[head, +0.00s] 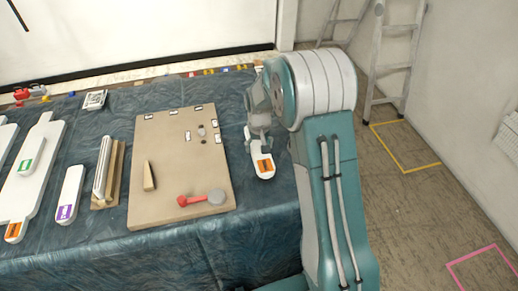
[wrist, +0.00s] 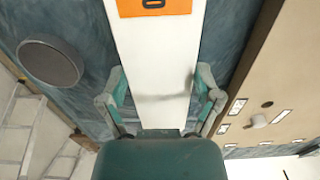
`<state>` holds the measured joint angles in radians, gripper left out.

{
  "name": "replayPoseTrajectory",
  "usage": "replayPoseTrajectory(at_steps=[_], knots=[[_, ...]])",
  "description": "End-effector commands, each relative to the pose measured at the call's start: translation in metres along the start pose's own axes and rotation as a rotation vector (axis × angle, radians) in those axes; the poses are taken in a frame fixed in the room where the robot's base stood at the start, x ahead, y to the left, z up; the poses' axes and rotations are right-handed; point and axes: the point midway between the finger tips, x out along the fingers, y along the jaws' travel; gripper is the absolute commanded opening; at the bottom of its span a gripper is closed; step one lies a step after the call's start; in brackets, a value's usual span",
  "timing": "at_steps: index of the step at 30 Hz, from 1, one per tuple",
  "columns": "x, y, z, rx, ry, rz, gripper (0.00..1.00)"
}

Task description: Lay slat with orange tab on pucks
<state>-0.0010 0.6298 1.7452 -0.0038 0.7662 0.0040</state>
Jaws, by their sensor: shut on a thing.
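A white slat with an orange tab (head: 263,165) is just right of the tan board, over the blue cloth. In the wrist view the slat (wrist: 150,60) runs up the middle, its orange tab at the top edge. My gripper (head: 258,128) is shut on the slat, one finger on each side, as the wrist view (wrist: 160,98) shows. I cannot tell whether the slat touches the cloth. A dark round puck (wrist: 50,62) lies on the cloth beside the slat in the wrist view; my arm likely hides it in the head view.
The tan board (head: 165,120) bears a red-handled tool (head: 193,200) with a grey round head, a wedge (head: 149,176) and white-marked spots. A purple-tagged slat (head: 70,195), a rack (head: 106,170) and a large white piece (head: 40,160) lie left. A ladder (head: 395,50) stands right.

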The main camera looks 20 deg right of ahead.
Motion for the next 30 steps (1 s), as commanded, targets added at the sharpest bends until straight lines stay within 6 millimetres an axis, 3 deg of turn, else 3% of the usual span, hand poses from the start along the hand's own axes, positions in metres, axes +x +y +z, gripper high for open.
replayPoseTrajectory(at_steps=[3, 26, 27, 28, 30], knots=[[0.013, 0.001, 0.0, 0.0, 0.0, -0.001, 0.28], [0.024, 0.0, 0.0, 0.0, 0.002, 0.0, 0.28], [0.024, 0.0, 0.0, 0.0, 0.001, 0.0, 0.95], [0.024, 0.0, 0.0, 0.0, 0.001, 0.0, 1.0], [0.024, 0.0, 0.0, 0.0, 0.001, 0.0, 1.0]])
